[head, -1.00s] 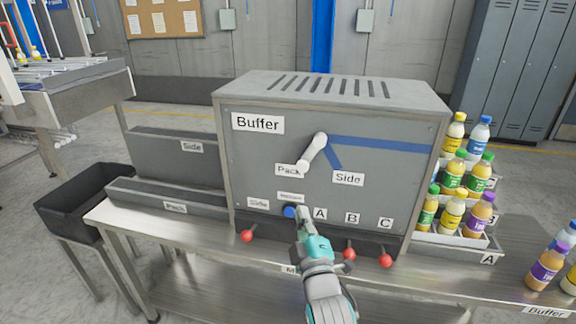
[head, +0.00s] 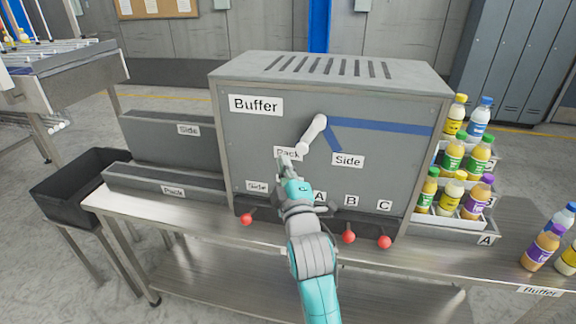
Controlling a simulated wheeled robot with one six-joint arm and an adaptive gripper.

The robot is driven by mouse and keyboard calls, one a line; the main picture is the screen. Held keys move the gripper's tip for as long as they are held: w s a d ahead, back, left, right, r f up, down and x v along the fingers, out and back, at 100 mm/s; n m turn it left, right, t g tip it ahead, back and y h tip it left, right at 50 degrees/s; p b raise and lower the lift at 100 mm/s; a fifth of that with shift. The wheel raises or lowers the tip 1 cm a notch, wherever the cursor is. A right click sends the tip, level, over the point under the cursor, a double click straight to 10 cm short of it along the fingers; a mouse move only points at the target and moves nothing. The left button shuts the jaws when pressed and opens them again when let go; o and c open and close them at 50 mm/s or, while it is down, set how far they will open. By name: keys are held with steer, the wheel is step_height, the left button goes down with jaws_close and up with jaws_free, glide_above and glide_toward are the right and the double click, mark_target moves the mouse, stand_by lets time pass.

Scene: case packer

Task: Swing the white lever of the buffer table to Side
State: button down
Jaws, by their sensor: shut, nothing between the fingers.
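The white lever (head: 313,133) is on the front of the grey Buffer box (head: 237,140). It hangs from its pivot down and to the left, with its free end by the "Pack" label (head: 288,153). The "Side" label (head: 348,160) is to the right, below a blue strip. My gripper (head: 285,163) is shut and empty, in front of the panel just below the "Pack" label. It is a little below and left of the lever's free end; I cannot tell whether they touch. My gripper and arm hide part of the lower panel.
Red knobs (head: 348,237) stick out along the box's lower front. Bottles (head: 452,157) stand in stepped trays to the right, with more bottles (head: 541,246) at the table's right end. Grey Side and Pack channels and a black bin (head: 68,196) lie left.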

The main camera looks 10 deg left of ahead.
mark_target(299, 151)
steer(key=w, duration=0.7)
steer(key=shift+w+d, duration=0.15)
steer(key=shift+d, duration=0.2)
steer(key=shift+f, duration=0.1)
steer(key=shift+d, duration=0.1)
steer(key=d+n, duration=0.1)
steer(key=f+n+g, duration=0.1)
steer(key=n, duration=0.1)
steer(key=shift+d+f+n+g, duration=0.15)
steer(key=shift+d+n+g, duration=0.15)
steer(key=shift+d, duration=0.1)
steer(key=shift+d+f+n+g+h, duration=0.2)
steer(key=shift+d+n+g+h, duration=0.45)
steer(key=shift+d+n, duration=0.9)
steer(key=shift+d+f+n+g+h, duration=0.15)
steer(key=shift+d+n+g+h, duration=0.2)
steer(key=shift+d+n+g, duration=0.85)
